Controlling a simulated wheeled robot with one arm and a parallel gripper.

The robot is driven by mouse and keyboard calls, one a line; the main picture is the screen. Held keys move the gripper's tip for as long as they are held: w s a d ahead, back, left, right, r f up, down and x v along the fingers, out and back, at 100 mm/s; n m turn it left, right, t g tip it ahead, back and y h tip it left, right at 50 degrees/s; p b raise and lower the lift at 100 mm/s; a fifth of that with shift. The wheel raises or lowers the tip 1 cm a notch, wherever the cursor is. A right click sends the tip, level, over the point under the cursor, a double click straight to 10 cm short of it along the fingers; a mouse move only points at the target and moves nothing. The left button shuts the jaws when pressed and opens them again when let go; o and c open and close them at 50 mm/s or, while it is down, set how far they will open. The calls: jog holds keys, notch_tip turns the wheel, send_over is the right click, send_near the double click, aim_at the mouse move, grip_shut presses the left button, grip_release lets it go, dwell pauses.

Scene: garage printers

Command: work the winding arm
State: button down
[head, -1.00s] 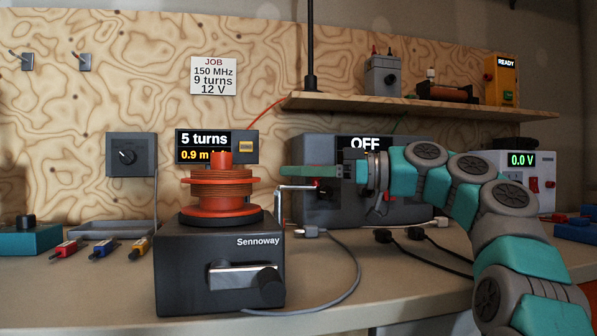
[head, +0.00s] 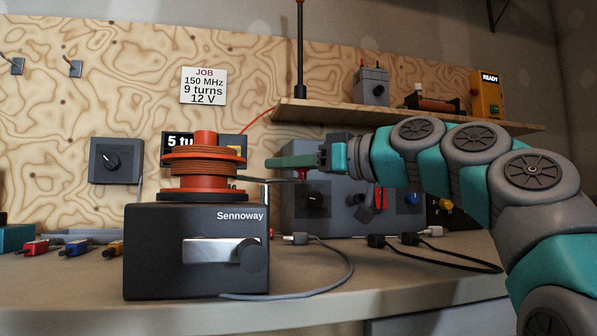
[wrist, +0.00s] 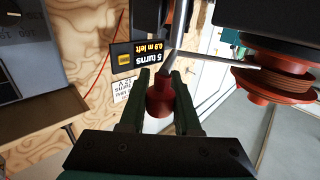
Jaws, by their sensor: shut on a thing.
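The black Sennoway winder (head: 165,250) stands on the bench at left, with an orange-red spool (head: 204,165) of copper-coloured wire on top. The thin metal winding arm (head: 280,181) shows just right of the spool. My gripper (head: 268,163) is right of the spool, fingers pointing left. In the wrist view my gripper (wrist: 159,82) is shut on the red knob (wrist: 160,106) of the winding arm, with the spool (wrist: 285,78) to the right.
A JOB card (head: 203,86) reads 150 MHz, 9 turns, 12 V. A grey unit with knobs (head: 330,215) stands behind my gripper, below a wooden shelf (head: 400,115). A grey cable (head: 345,270) lies on the bench right of the winder. Small clips (head: 73,248) lie at left.

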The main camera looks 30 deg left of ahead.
jog(key=c, duration=0.6)
grip_release()
jog(key=d, duration=0.7)
jog(key=shift+s+d+b, duration=0.25)
jog(key=shift+d+b, duration=0.15)
jog(key=shift+b, duration=0.05)
